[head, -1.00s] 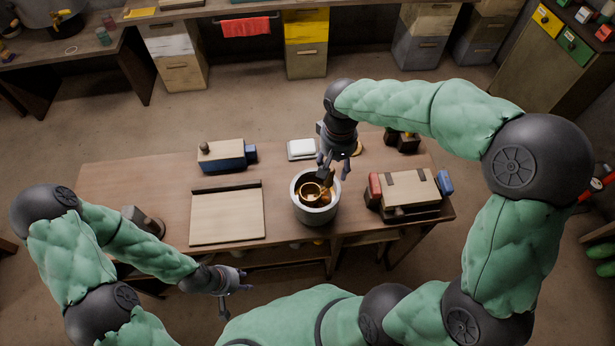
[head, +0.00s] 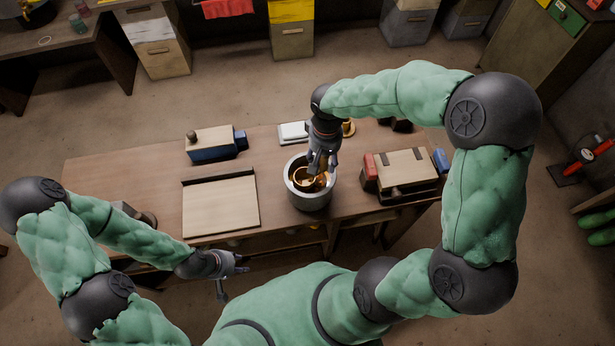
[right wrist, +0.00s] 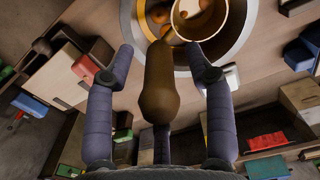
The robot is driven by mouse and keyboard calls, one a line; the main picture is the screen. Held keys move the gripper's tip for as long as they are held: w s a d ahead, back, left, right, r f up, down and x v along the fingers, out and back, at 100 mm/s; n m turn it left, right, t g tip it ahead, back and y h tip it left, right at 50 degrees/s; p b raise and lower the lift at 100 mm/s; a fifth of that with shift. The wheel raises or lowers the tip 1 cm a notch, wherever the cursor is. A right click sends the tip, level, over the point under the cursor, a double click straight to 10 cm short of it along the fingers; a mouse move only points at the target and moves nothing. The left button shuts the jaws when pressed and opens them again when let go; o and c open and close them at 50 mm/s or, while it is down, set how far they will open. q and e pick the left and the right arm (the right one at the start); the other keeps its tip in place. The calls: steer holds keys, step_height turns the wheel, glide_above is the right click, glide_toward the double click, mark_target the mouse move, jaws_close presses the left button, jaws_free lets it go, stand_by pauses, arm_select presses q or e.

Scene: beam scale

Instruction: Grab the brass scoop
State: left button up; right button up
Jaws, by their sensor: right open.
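The brass scoop (head: 305,180) rests in a grey round pot (head: 308,204) on the wooden table. My right gripper (head: 321,160) is down at the top of the pot, pointing at the scoop. In the right wrist view the scoop's brown handle (right wrist: 159,88) stands between the open fingers of my right gripper (right wrist: 160,62), with gaps on both sides. The scoop's brass bowl (right wrist: 235,22) shows beyond the fingertips, inside the pot. My left gripper (head: 233,275) is empty and open, off the table's front edge.
A pale board with a dark back edge (head: 220,207) lies left of the pot. A blue and wooden device (head: 212,143) and a white item (head: 293,132) stand behind. A box with red and blue ends (head: 405,172) stands to the right.

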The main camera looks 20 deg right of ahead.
step_height(320, 180, down, 2)
steer(key=shift+f, duration=0.25)
steer(key=shift+c, duration=0.3)
jaws_close()
steer(key=shift+r, duration=0.2)
